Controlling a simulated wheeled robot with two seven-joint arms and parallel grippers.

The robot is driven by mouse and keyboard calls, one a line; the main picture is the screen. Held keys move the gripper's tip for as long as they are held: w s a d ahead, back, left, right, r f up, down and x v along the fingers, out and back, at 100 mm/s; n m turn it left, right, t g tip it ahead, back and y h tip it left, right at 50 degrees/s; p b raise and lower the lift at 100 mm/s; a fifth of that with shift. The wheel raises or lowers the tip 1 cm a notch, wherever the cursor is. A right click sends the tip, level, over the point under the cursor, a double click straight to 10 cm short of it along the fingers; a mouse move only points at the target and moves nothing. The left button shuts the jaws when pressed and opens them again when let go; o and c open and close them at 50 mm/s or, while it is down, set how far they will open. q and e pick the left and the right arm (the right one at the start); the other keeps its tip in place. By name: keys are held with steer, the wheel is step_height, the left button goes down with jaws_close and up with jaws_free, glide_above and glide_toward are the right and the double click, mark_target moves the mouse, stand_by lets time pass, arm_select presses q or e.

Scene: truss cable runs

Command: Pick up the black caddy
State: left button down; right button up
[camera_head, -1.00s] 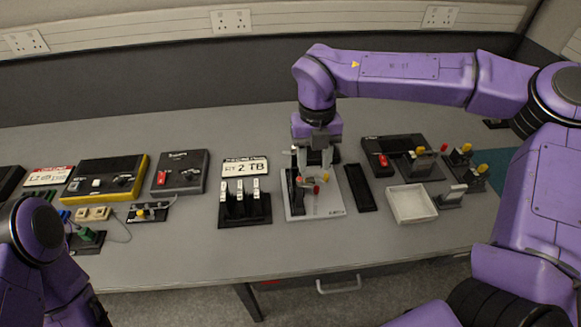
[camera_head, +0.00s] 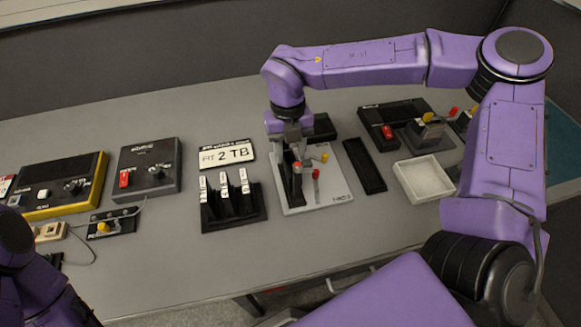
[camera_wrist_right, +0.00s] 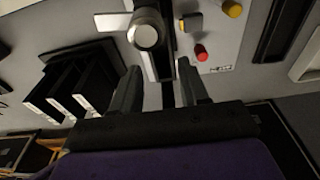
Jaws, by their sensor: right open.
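A tall narrow black piece that may be the black caddy (camera_head: 288,184) stands on the left side of a light grey plate (camera_head: 330,190). My right gripper (camera_head: 296,160) points down over this side of the plate, open. In the right wrist view a dark strip (camera_wrist_right: 163,60) and a round silver knob (camera_wrist_right: 146,32) lie beyond the open fingers (camera_wrist_right: 158,85), with nothing visibly held. Other black caddies with white labels (camera_head: 228,200) stand in a rack left of the plate. My left arm shows at the lower left; its gripper is out of view.
Red and yellow knobs (camera_head: 317,173) stand on the plate close to my right gripper. A long black tray (camera_head: 364,165) and a white bin (camera_head: 424,180) lie to the right. A "FIT 2 TB" sign (camera_head: 227,155) stands behind the rack. The table front is clear.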

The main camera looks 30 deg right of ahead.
mark_target(291, 165)
step_height(291, 165, down, 6)
steer(key=shift+d+r+p, duration=0.1)
steer(key=shift+d+p, duration=0.05)
steer(key=shift+p, duration=0.5)
steer(key=c, duration=0.7)
